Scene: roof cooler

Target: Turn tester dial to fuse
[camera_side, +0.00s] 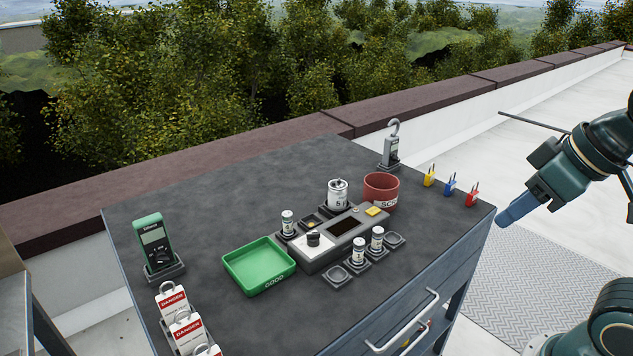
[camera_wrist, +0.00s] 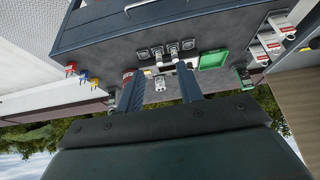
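The tester (camera_side: 333,238) is a grey box on the dark table top, with a dark window in its top and a yellow button at its far right end. Its dial (camera_side: 313,238) is a small black knob on a white panel at the left end; I cannot read its setting. My gripper (camera_side: 508,217) is at the right in the side view, beyond the table's right edge and well away from the tester. In the wrist view its two blue fingers (camera_wrist: 161,80) are apart with nothing held, and the distant tester area shows small and upside down between them.
A green tray (camera_side: 259,281) lies left of the tester. Fuse-like cylinders (camera_side: 359,251) stand in small holders around it. A red bin (camera_side: 381,188) and a white can (camera_side: 338,192) stand behind. Padlocks (camera_side: 450,186) line the right side; a green meter (camera_side: 155,240) and danger tags (camera_side: 172,300) are left.

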